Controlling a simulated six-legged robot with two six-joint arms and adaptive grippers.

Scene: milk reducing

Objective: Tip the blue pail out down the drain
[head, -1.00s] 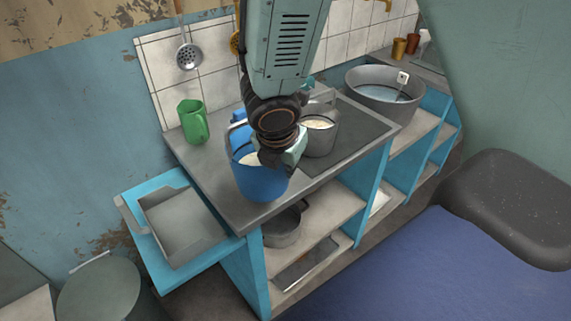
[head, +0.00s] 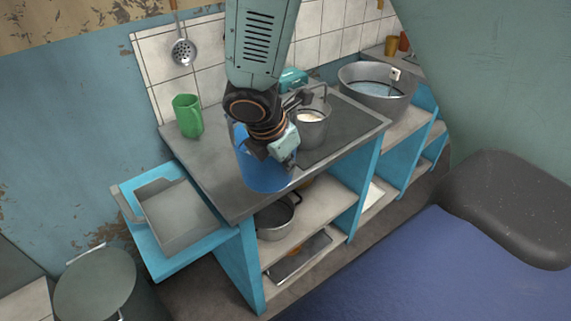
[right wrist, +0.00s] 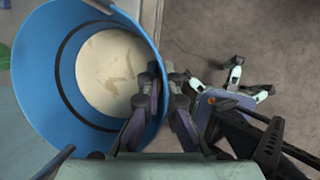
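The blue pail (head: 264,176) stands upright near the front edge of the dark grey counter. In the right wrist view the blue pail (right wrist: 38,75) shows a pale, milky fill (right wrist: 108,72). My right gripper (head: 275,153) is at the pail's rim and hides much of its top in the head view. In the right wrist view the right gripper (right wrist: 161,78) has one finger inside the wall and one outside, drawn close together on the rim. My left gripper does not show clearly in either view. No drain opening can be clearly made out.
A grey pail (head: 312,132) with a pale fill stands close behind the blue pail. A green jug (head: 187,116) stands at the counter's left. A large metal basin (head: 350,87) holding water is at right. A blue-framed grey tray (head: 148,190) sits lower left, beside a lidded bin (head: 95,285).

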